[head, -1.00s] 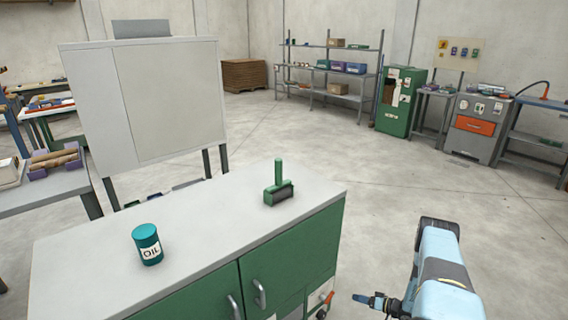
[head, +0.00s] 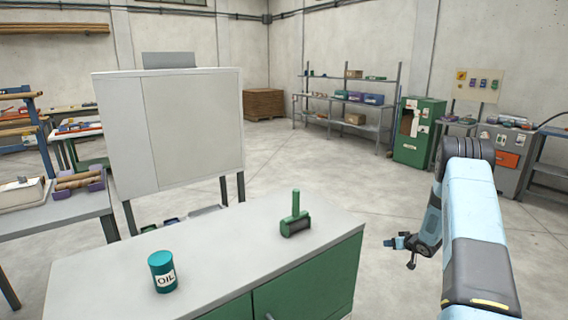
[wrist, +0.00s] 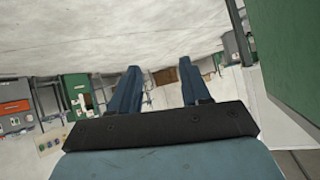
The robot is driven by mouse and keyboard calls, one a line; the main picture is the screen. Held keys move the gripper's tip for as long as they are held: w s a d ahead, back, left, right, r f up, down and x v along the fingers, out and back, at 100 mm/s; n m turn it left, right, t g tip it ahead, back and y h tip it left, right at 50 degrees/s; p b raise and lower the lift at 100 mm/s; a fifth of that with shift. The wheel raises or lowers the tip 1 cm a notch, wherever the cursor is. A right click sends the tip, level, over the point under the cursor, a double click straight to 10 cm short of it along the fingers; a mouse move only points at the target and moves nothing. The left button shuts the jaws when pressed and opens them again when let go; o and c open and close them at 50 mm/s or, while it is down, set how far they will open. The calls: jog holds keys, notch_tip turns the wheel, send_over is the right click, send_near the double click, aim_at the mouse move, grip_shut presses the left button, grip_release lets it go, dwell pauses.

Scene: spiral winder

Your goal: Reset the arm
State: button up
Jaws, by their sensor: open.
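My gripper (head: 397,250) is to the right of the green cabinet in the head view, low and beside the worktop's right end. In the wrist view its two blue fingers (wrist: 159,68) stand apart with nothing between them. My light blue arm folds down to it on the right of the head view.
A grey-topped green cabinet (head: 210,270) bears a teal oil can (head: 162,272) and a green tool with an upright handle (head: 296,215). Its green side seems close on the right in the wrist view (wrist: 285,50). A white board (head: 190,130) stands behind. Open floor (head: 360,190) lies beyond.

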notch_tip(320, 180, up, 23)
jog(key=s+a+h, duration=0.2)
jog(key=h, duration=0.2)
jog(key=s+a+r+m+g+h, duration=0.1)
jog(key=s+a+r, duration=0.2)
jog(key=s+r, duration=0.35)
jog(key=s+a+r+m+h, duration=0.1)
jog(key=s+a+r, duration=0.25)
jog(key=r, duration=0.65)
jog(key=s+a+r+g, duration=0.1)
jog(key=s+a+r, duration=0.15)
jog(key=s, duration=0.45)
jog(key=s+a+r, duration=0.2)
jog(key=s+r, duration=0.1)
jog(key=s, duration=0.4)
jog(key=s+a+r+g, duration=0.1)
jog(key=s+a+r, duration=0.2)
jog(key=s, duration=0.4)
jog(key=s+a+g+y, duration=0.1)
jog(key=s+a, duration=0.2)
jog(key=s, duration=0.7)
jog(key=s+a+y, duration=0.1)
jog(key=s+a, duration=0.3)
jog(key=s, duration=0.7)
jog(key=shift+a+f+g+y, duration=0.3)
jog(key=shift+f+g+y, duration=0.05)
jog(key=shift+g+y, duration=0.05)
jog(key=shift+c, duration=0.5)
